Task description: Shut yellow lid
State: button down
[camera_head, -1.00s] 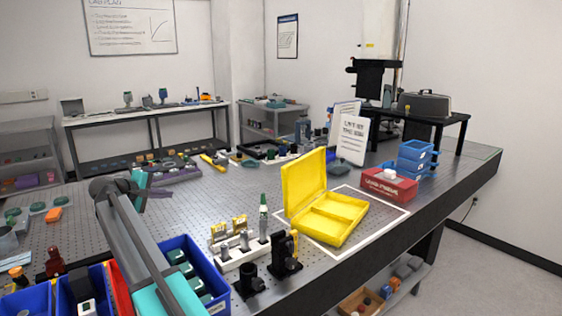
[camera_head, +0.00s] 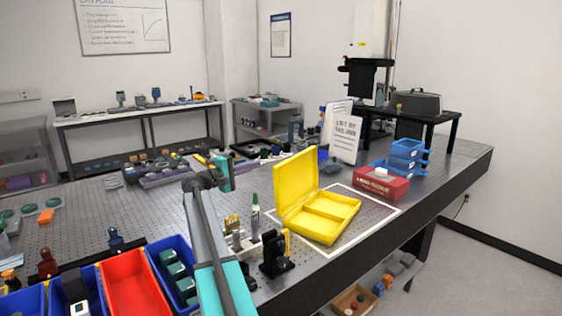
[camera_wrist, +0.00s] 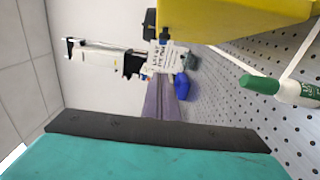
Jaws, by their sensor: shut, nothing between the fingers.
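The yellow box (camera_head: 325,230) stands on the perforated table inside a white outline. Its yellow lid (camera_head: 296,182) is hinged open, standing up and leaning back at the box's left rear side. The divided inside looks empty. My gripper (camera_head: 223,172) is to the left of the lid, apart from it in the picture, at the end of my arm. It is shut and empty. In the wrist view, a yellow part of the box (camera_wrist: 235,18) fills the top, and my own teal and dark parts fill the bottom.
A green-capped marker (camera_head: 255,208) stands upright in a holder before the lid. Black optical mounts (camera_head: 274,254) stand close by. A red box (camera_head: 383,184) with blue trays (camera_head: 403,162) is right of the yellow box, and a sign (camera_head: 345,133) stands behind. Bins (camera_head: 133,285) line the front left.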

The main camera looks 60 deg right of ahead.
jog(key=shift+d, duration=0.2)
jog(key=s+d+p, duration=0.4)
jog(key=s+d, duration=0.2)
jog(key=d, duration=0.3)
jog(key=shift+s+r, duration=0.15)
jog(key=shift+s, duration=0.15)
dwell(0.6)
jog(key=shift+d, duration=0.1)
